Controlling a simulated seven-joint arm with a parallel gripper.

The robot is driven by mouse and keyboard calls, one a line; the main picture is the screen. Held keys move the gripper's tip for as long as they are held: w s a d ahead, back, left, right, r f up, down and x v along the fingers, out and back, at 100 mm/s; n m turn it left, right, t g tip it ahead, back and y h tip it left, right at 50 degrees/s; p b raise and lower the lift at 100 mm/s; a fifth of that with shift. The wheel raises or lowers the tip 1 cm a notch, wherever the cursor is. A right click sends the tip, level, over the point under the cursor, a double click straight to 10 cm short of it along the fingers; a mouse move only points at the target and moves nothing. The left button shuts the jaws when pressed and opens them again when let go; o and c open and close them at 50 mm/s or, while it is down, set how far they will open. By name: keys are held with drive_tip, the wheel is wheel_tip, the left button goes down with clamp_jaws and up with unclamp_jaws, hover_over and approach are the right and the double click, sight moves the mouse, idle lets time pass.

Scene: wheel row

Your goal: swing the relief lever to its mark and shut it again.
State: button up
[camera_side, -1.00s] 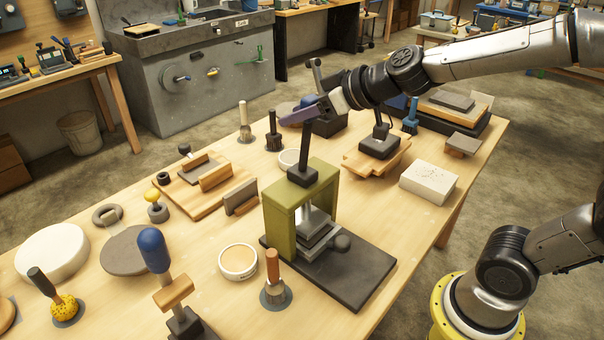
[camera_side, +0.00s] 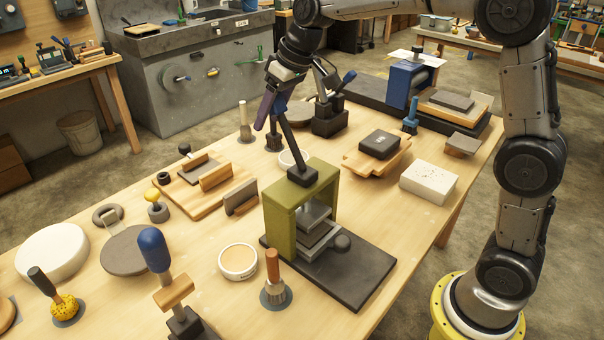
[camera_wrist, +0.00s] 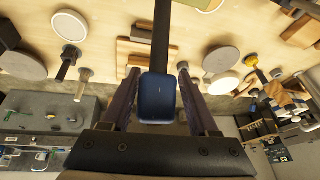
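The lever (camera_side: 292,148) is a dark bar rising from the top of an olive-green press (camera_side: 280,225). It leans to the left in the side view. Its blue handle (camera_wrist: 157,98) fills the gap between my gripper's two purple fingers in the wrist view, and its dark shaft (camera_wrist: 161,40) runs on beyond them. My gripper (camera_side: 268,112) reaches down from above and is shut on the handle. In the side view a finger hides part of the handle. I cannot make out a mark for the lever.
A black box with a second blue-tipped lever (camera_side: 330,118) stands close behind, right of my gripper. A brush (camera_side: 274,130) and a pale-handled tool (camera_side: 245,120) stand near it on the left. A wooden board with blocks (camera_side: 205,185) lies in front left.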

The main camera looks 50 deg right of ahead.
sight(279, 95)
drive_tip(key=shift+o, duration=1)
drive_tip(key=shift+d, duration=0.1)
drive_tip(key=shift+v, duration=3.5)
